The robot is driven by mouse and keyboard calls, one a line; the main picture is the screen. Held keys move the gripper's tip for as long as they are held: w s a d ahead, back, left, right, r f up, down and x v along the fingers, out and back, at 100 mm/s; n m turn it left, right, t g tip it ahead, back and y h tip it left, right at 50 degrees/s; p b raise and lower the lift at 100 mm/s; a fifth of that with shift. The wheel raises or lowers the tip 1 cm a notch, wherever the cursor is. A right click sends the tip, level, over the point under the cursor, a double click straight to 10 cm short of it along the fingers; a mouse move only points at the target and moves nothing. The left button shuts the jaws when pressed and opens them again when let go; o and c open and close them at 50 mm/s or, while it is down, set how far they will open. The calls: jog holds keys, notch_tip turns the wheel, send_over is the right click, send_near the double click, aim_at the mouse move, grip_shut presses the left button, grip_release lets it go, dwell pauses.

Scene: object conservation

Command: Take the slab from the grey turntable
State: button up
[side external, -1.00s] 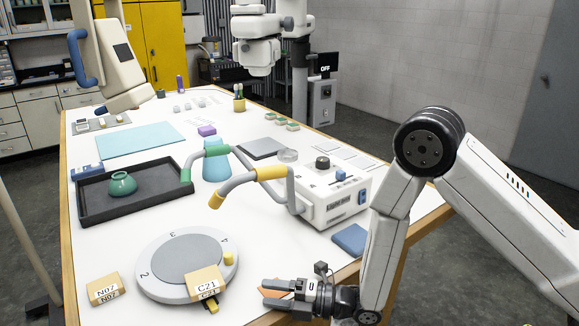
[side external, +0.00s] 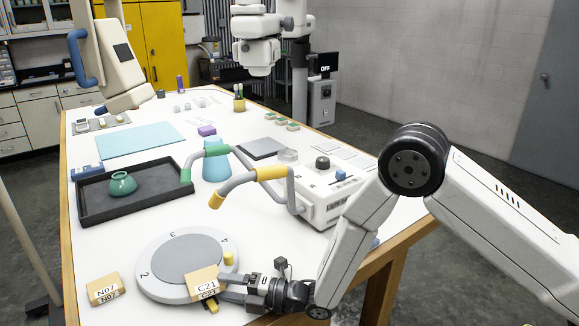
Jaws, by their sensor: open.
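A yellow peg (side external: 229,259) stands on the rim just behind the slab. A similar tan block labelled N07 (side external: 103,289) is left of the turntable. A bent bar with a yellow grip (side external: 271,173) rises behind. A black tray (side external: 100,211) holds a green pot (side external: 122,184).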

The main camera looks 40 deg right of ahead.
jog(key=shift+w+a, duration=0.2)
jog(key=shift+a, duration=0.05)
grip_shut()
dwell(0.3)
jog(key=shift+r, duration=1.3)
jog(key=shift+d, duration=0.1)
jog(key=s+d+r, duration=0.5)
jog(key=s+d, duration=0.4)
jog(key=s, duration=0.1)
jog(key=shift+d, duration=0.4)
